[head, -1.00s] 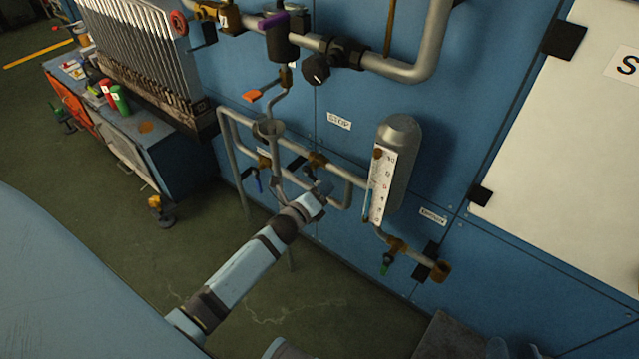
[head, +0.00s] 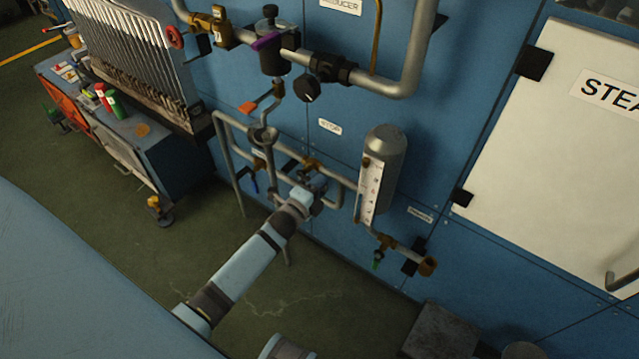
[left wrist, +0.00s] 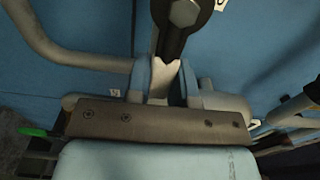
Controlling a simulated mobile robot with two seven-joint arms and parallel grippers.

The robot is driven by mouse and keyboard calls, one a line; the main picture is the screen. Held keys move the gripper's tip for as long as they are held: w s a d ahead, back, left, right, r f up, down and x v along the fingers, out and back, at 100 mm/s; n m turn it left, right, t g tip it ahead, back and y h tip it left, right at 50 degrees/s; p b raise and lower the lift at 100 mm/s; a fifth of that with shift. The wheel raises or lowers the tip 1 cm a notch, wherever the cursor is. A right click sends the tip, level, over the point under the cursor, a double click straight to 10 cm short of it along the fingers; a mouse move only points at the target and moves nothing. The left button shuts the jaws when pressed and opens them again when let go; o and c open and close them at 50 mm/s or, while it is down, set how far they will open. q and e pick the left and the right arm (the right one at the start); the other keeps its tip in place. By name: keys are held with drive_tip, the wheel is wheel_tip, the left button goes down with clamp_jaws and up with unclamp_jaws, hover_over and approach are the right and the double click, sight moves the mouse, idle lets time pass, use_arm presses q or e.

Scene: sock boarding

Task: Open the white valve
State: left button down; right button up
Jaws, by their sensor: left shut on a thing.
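My left gripper (head: 308,186) reaches in from the lower left to the low pipework on the blue wall, just below a brass valve body (head: 311,163). In the left wrist view its two blue fingers (left wrist: 160,82) are closed on a pale whitish lever, the white valve's handle (left wrist: 159,72). Above the handle is a dark round fitting (left wrist: 184,14). In the head view the wrist and fingers mostly hide the handle, and I cannot tell its angle there. My right gripper is not seen.
A grey cylinder with a gauge (head: 382,165) stands close to the right of my left gripper. A green-handled valve (head: 377,262) is below it. Pipes run closely around the hand.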

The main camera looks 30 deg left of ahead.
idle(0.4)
use_arm(q)
drive_tip(key=c, duration=1)
unclamp_jaws()
drive_tip(key=s, duration=0.4)
drive_tip(key=s+p, duration=0.1)
drive_tip(key=s, duration=0.4)
drive_tip(key=s+a, duration=0.1)
drive_tip(key=s, duration=0.4)
drive_tip(key=shift+a, duration=0.1)
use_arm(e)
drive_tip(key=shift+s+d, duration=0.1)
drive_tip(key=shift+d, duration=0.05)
use_arm(q)
drive_tip(key=shift+w, duration=0.1)
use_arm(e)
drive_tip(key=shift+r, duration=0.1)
